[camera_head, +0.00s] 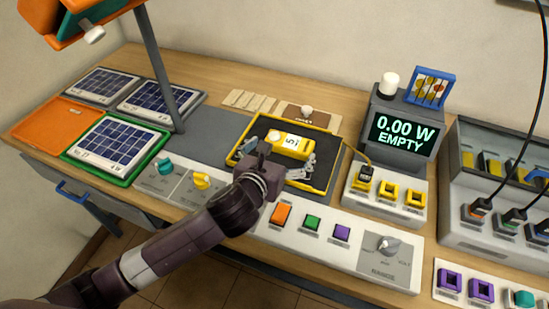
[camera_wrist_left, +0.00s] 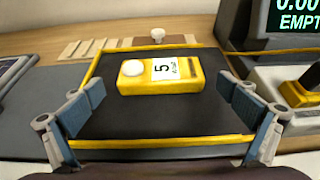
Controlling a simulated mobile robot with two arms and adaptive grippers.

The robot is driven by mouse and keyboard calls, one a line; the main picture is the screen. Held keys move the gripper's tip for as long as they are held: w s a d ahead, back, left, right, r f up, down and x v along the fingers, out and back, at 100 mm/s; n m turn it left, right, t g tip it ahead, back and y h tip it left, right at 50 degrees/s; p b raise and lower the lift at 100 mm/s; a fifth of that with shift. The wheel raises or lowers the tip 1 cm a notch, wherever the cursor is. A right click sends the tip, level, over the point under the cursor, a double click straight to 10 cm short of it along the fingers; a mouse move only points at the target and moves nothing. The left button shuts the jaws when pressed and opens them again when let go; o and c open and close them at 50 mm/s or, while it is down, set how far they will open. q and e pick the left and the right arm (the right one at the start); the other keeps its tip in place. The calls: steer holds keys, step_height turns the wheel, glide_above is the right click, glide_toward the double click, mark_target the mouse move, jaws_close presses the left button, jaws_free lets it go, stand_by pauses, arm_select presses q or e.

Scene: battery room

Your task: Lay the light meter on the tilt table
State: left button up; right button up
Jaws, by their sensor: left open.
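The light meter (camera_head: 289,143) is a yellow box with a white round sensor and a white label reading 5. It lies on the tilt table (camera_head: 316,175), a black plate with a yellow rim. In the left wrist view the light meter (camera_wrist_left: 190,83) lies flat near the middle of the black plate (camera_wrist_left: 150,122), apart from its rim. My left gripper (camera_head: 285,161) is over the near side of the plate. In the left wrist view its open fingers (camera_wrist_left: 160,108) stand apart on either side, nearer than the meter, with nothing between them. My right gripper is not seen.
A display (camera_head: 403,134) reading 0.00 W EMPTY stands right of the plate, beside yellow sockets (camera_head: 388,192). A button panel (camera_head: 340,236) runs along the front. Solar panels (camera_head: 112,143) lie at left near an orange tray (camera_head: 58,123). A post with an orange-green head rises there.

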arm_select(q)
steer(key=v, duration=0.6)
steer(key=shift+s+a, duration=0.1)
steer(key=shift+s, duration=0.05)
stand_by(1.2)
